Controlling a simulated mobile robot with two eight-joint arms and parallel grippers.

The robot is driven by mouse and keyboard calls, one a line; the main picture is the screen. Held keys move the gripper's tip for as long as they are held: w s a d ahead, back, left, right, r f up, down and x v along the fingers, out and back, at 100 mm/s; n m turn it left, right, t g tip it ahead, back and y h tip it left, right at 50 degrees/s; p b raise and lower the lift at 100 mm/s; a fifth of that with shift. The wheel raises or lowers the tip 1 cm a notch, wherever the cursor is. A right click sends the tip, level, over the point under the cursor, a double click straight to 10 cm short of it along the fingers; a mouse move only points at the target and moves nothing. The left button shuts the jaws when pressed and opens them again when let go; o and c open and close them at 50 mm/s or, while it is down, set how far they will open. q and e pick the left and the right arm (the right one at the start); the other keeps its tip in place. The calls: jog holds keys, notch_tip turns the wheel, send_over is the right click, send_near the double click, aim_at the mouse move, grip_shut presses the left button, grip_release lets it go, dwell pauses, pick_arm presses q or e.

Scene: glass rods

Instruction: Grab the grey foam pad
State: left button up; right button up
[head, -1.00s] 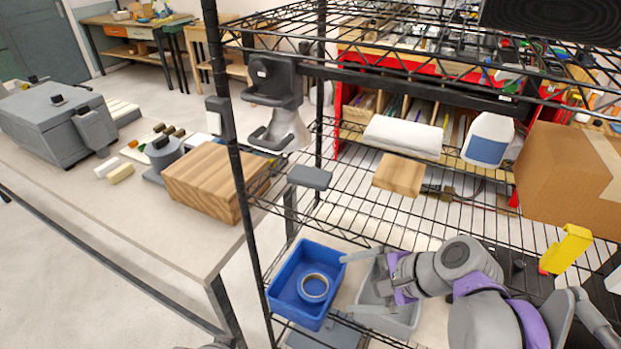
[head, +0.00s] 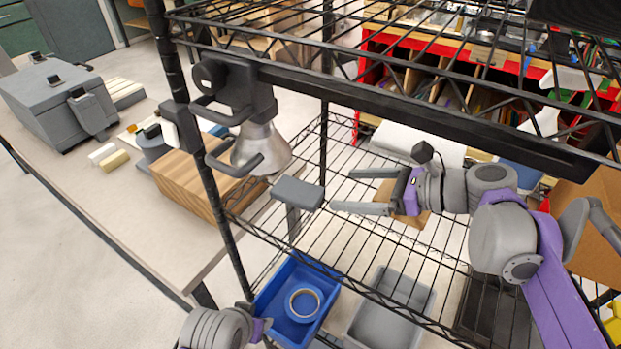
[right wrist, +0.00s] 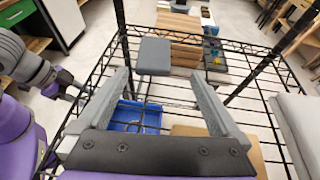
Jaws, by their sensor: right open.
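The grey foam pad (head: 298,192) is a small flat block on the wire shelf, close to its left edge. It also shows in the right wrist view (right wrist: 154,56), straight ahead between the lines of the fingers. My right gripper (head: 343,190) is open and empty just right of the pad, its fingers pointing at it. In the right wrist view the gripper (right wrist: 160,75) has its fingertips short of the pad, one to each side, with a gap. My left gripper (head: 258,327) is low at the bottom of the head view; its fingers are not clear.
A wooden board (head: 392,196) lies under and behind my right gripper, near a white towel-like roll (head: 425,142). A lamp-like fixture (head: 262,148) hangs by the left post (head: 205,170). Below are a blue bin (head: 270,298) with a tape ring and a grey bin (head: 395,310).

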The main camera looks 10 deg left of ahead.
send_near(299, 190)
jog(key=x, duration=0.3)
jog(key=shift+s+a, duration=0.1)
jog(key=shift+s, duration=0.05)
jog(key=shift+w+a+f, duration=0.25)
jog(key=shift+w+a, duration=0.05)
jog(key=shift+a, duration=0.2)
jog(key=x, duration=0.3)
jog(key=shift+a+p, duration=0.3)
jog(key=shift+a, duration=0.05)
jog(key=shift+w+a+f, duration=0.2)
jog(key=shift+a+f, duration=0.05)
jog(key=shift+a, duration=0.05)
jog(key=c, duration=1.2)
